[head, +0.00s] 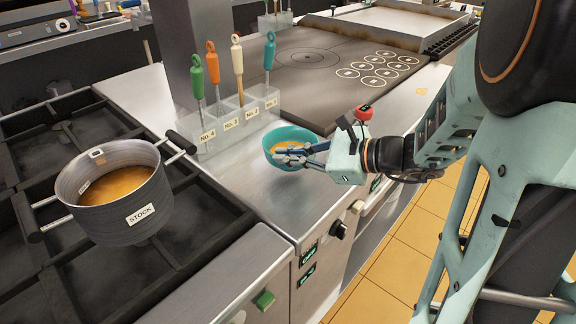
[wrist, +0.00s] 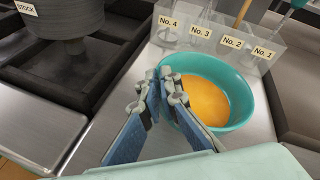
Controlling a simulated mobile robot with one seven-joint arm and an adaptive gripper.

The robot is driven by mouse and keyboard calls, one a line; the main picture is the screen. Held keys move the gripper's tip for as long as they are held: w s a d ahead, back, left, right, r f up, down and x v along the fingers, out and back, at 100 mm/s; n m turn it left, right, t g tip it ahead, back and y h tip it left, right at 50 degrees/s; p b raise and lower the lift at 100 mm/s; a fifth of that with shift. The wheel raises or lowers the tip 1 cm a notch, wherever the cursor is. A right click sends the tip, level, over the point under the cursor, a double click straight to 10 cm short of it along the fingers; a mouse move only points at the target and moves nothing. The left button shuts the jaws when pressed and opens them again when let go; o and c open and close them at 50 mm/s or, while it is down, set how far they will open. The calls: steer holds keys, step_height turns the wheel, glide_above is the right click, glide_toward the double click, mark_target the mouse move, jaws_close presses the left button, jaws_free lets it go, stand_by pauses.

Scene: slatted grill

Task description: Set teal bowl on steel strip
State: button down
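The teal bowl (head: 284,163) holds orange soup and sits upright at the steel strip (head: 262,192), just in front of the clear rack. I cannot tell whether its base touches the strip. In the wrist view the bowl (wrist: 246,112) is right of centre. My gripper (head: 283,154) reaches in from the right at the bowl's near rim. In the wrist view its fingertips (wrist: 159,77) come close together, one outside the rim and one over the inside, and look shut on the bowl's wall. The fingers hide part of that rim.
The clear rack (head: 223,131) with numbered slots and several coloured-handled tools stands behind the bowl. A stock pot (head: 135,215) sits on the burner grates at left. A dark griddle (head: 320,75) lies beyond. The strip's near part is clear.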

steer(key=shift+w+f+b, duration=0.2)
steer(key=shift+f+b, duration=0.8)
steer(key=shift+f, duration=0.6)
steer(key=shift+f, duration=0.2)
steer(key=c, duration=2.2)
jaws_free()
steer(key=shift+o, duration=0.2)
steer(key=shift+r, duration=0.15)
steer(key=shift+s+d+r, duration=0.1)
steer(key=shift+d+r, duration=0.05)
steer(key=shift+d, duration=0.05)
steer(key=p+v, duration=0.1)
steer(key=v, duration=1)
steer(key=shift+s+d, duration=0.2)
steer(key=shift+d, duration=0.05)
